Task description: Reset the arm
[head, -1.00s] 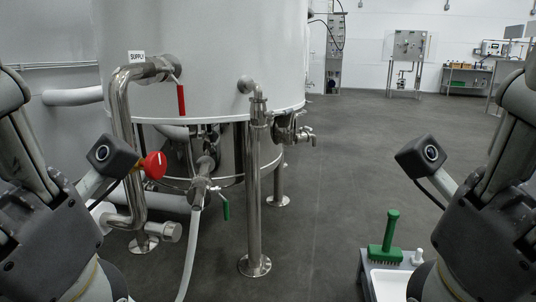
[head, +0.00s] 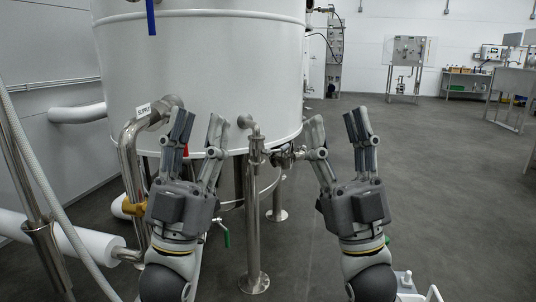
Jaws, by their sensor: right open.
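Both my arms stand raised in front of me with the hands pointing up. My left gripper (head: 198,118) is open and empty, its fingers apart in front of the white tank (head: 235,60). It covers part of the supply pipe's valve, and only a bit of the red handle (head: 186,150) shows behind it. My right gripper (head: 336,116) is open and empty, to the right of the tank, with floor behind it. Whether either touches the tank or pipes cannot be told, but both look to be in front of them.
A steel supply pipe (head: 131,165) bends down at the left. A steel standpipe (head: 253,220) rises between my arms. A blue handle (head: 151,17) shows at the top. A white tray (head: 412,297) is partly visible at the bottom right. Open floor (head: 455,190) lies to the right.

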